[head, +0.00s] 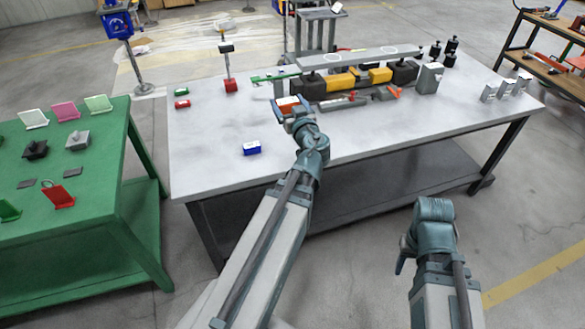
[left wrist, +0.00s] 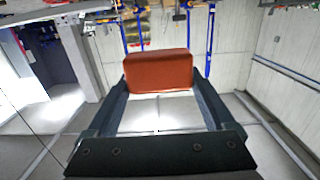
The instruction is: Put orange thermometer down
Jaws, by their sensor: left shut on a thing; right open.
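The orange thermometer (head: 288,105) is a small orange block. My left gripper (head: 291,113) is shut on it, over the white-topped table near the yellow and black assembly. In the left wrist view the thermometer (left wrist: 158,72) sits between the two dark fingers of my left gripper (left wrist: 160,85) and looks red-brown. I cannot tell from these frames whether it touches the tabletop. My right gripper (head: 404,254) is in front of the table, low and apart from everything, and holds nothing that I can see.
The table (head: 215,150) has free room at its left and front. A blue box (head: 251,148) lies near the front edge. A red-based stand (head: 230,85) and a green tool (head: 272,77) are behind. The yellow and black assembly (head: 340,81) is right of my left gripper. A green table (head: 110,170) stands left.

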